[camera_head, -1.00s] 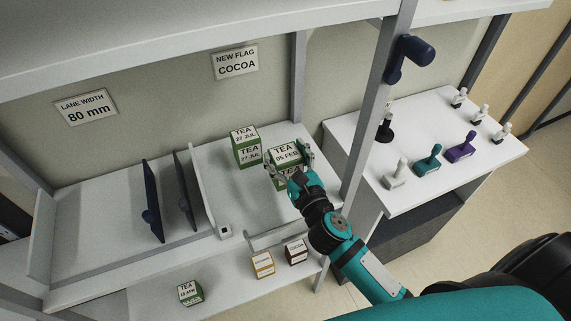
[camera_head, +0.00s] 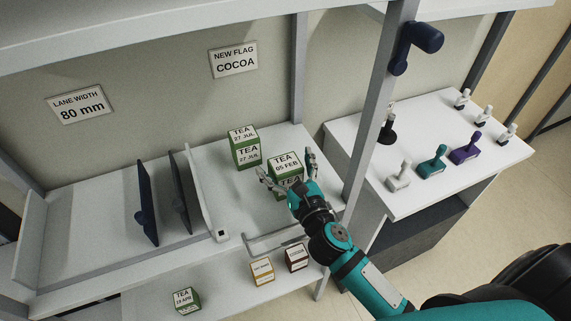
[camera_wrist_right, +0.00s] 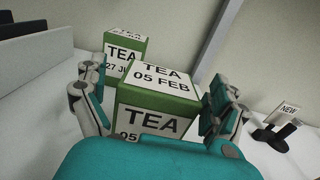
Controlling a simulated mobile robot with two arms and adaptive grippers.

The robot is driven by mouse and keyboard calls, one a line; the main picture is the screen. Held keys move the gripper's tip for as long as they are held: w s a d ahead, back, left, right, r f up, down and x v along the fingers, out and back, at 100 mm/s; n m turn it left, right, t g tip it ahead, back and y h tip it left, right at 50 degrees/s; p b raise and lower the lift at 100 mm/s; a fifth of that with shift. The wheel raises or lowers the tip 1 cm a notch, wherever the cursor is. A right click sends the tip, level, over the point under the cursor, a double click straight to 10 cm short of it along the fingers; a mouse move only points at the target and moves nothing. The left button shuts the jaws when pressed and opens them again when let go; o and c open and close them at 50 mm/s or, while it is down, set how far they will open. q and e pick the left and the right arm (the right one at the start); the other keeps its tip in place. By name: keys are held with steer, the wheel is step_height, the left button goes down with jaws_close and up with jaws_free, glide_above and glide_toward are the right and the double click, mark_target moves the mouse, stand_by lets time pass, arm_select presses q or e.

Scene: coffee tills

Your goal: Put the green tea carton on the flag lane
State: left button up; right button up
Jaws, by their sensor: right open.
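A green tea carton marked 05 FEB (camera_head: 285,164) stands upright on the white shelf, in front and to the right of another green tea carton marked 27 JUL (camera_head: 246,155). My right gripper (camera_head: 287,168) is open, with its fingers apart on either side of the 05 FEB carton. In the right wrist view, the 05 FEB carton (camera_wrist_right: 157,94) sits between the spread fingers (camera_wrist_right: 158,92), with a gap visible on the right. The 27 JUL carton (camera_wrist_right: 124,48) shows behind it. A third tea carton (camera_head: 187,300) stands on the lower shelf. My left gripper is not in view.
Signs read NEW FLAG COCOA (camera_head: 233,60) and LANE WIDTH 80 mm (camera_head: 80,104). A navy divider (camera_head: 147,203), a grey one (camera_head: 180,190) and a white one (camera_head: 206,190) stand at left. A post (camera_head: 372,120) rises at right. Small yellow (camera_head: 262,271) and brown (camera_head: 296,257) cartons stand below.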

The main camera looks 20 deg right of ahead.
steer(key=shift+r, duration=0.25)
steer(key=s+b, duration=0.1)
steer(key=s, duration=0.2)
steer(key=s+b, duration=0.1)
steer(key=s, duration=0.3)
steer(key=s+b, duration=0.1)
steer(key=s, duration=0.2)
steer(key=shift+s+d+f, duration=0.2)
steer(key=shift+s+f, duration=0.05)
steer(key=shift+s, duration=0.05)
steer(key=shift+s+r+b, duration=0.2)
steer(key=shift+s+b, duration=0.1)
steer(key=shift+s, duration=0.45)
